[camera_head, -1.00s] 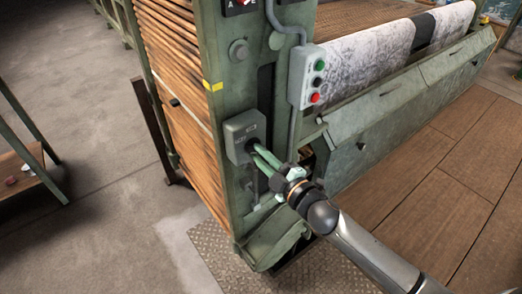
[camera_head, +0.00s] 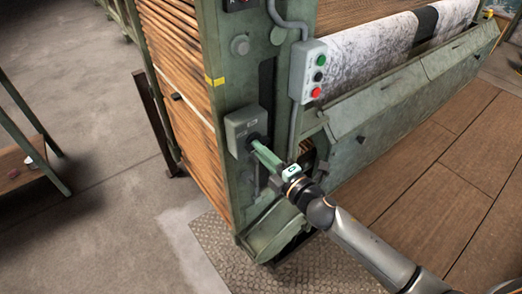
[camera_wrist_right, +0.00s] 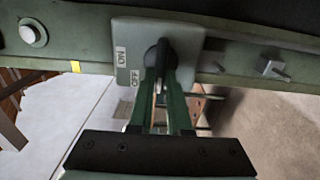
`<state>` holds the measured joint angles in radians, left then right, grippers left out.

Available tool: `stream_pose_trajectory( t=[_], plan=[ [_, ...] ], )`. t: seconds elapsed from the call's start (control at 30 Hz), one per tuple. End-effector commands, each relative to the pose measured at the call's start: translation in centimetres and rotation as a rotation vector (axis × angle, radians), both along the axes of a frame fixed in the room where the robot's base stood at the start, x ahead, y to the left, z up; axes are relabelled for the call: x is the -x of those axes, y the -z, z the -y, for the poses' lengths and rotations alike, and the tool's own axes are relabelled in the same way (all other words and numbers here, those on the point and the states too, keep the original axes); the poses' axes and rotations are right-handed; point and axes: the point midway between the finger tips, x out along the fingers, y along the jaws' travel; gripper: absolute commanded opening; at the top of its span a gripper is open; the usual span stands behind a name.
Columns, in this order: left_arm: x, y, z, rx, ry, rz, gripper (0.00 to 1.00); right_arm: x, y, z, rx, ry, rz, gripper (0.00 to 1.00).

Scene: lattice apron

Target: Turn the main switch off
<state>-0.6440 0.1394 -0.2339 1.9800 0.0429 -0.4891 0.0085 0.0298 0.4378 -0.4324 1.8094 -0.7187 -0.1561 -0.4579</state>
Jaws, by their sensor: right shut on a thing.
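The main switch is a grey box (camera_head: 237,124) on the green machine post, with a dark rotary knob in its face. In the right wrist view the box (camera_wrist_right: 132,36) carries ON and OFF labels left of the black knob (camera_wrist_right: 164,50). My right gripper (camera_head: 254,144) reaches the box from the lower right. In the wrist view its green fingers (camera_wrist_right: 160,84) are shut on the knob, one on each side. The fingers hide part of the knob, so I cannot tell which label it points to. My left gripper is not in view.
A grey button box (camera_head: 307,72) with green, black and red buttons is mounted above and right of the switch. A conduit (camera_head: 293,125) runs below it. The sloping green machine panel (camera_head: 365,125) lies to the right. Bare floor (camera_head: 105,150) is open to the left.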

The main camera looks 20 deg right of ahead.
Motion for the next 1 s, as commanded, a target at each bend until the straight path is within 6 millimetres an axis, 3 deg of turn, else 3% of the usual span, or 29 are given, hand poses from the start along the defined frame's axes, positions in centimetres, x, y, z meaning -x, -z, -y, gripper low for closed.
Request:
stream_pose_trajectory(
  t=[0.37, 0.4, 0.63, 1.0],
  plan=[
    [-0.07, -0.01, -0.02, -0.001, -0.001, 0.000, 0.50, 0.04, 0.06, -0.07, 0.008, -0.002, 0.003, 0.00],
    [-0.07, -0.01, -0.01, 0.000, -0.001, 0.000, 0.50, 0.04, 0.06, -0.07, 0.008, -0.002, 0.002, 0.21],
    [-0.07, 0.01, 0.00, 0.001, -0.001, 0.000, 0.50, 0.02, 0.05, -0.02, 0.006, -0.001, 0.001, 0.46],
    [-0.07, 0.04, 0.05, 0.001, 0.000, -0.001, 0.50, 0.63, 0.15, 0.24, 0.004, 0.000, -0.001, 0.46]
  ],
)
